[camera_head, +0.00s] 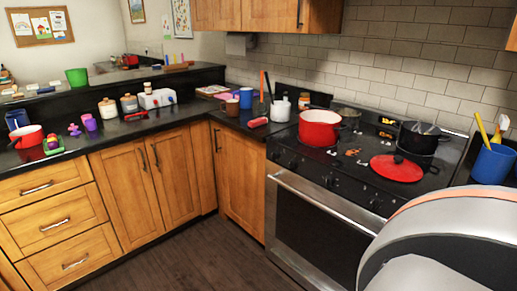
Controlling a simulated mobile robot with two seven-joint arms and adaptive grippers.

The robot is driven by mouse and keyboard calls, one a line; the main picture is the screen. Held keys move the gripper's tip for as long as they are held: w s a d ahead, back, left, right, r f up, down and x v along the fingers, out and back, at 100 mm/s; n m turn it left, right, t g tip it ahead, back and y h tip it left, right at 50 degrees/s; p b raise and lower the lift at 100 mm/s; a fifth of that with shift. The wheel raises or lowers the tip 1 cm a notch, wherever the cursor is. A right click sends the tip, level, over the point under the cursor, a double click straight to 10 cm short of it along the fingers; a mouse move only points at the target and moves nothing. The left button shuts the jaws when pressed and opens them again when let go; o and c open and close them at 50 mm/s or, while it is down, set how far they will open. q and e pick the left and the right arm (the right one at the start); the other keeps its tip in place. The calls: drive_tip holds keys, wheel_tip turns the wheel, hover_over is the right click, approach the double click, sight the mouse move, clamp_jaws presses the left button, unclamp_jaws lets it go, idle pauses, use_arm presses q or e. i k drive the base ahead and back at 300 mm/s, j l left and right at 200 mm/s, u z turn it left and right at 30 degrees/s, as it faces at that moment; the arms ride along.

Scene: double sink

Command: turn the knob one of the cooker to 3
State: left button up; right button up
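The cooker (315,217) stands right of centre, with a black top and a steel-framed oven door below. Several small dark knobs (293,164) sit in a row along its black front panel. Their numbers and pointer settings are too small to read, and I cannot tell which is knob one. The right end of the front panel is partly hidden by a large white, rounded part with an orange edge, which seems to be mine. Neither of my grippers is in view, and nothing touches the visible knobs.
On the cooktop are a red pot (319,128), a black pot (419,138) and a red lid (396,168). The steel oven handle (320,212) juts out below the knobs. A blue utensil cup (493,164) stands at the right. The dark floor (190,258) before the cabinets is clear.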

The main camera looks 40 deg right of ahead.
sight(276, 154)
drive_tip(key=i+l, duration=0.15)
drive_tip(key=i, duration=0.3)
drive_tip(key=i+l, duration=0.15)
drive_tip(key=i, duration=0.3)
drive_tip(key=i+l, duration=0.1)
drive_tip(key=i, duration=0.35)
drive_tip(key=i+l+z, duration=0.1)
drive_tip(key=i+z, duration=0.2)
drive_tip(key=z, duration=0.15)
drive_tip(key=i+z, duration=0.3)
drive_tip(key=z, duration=0.2)
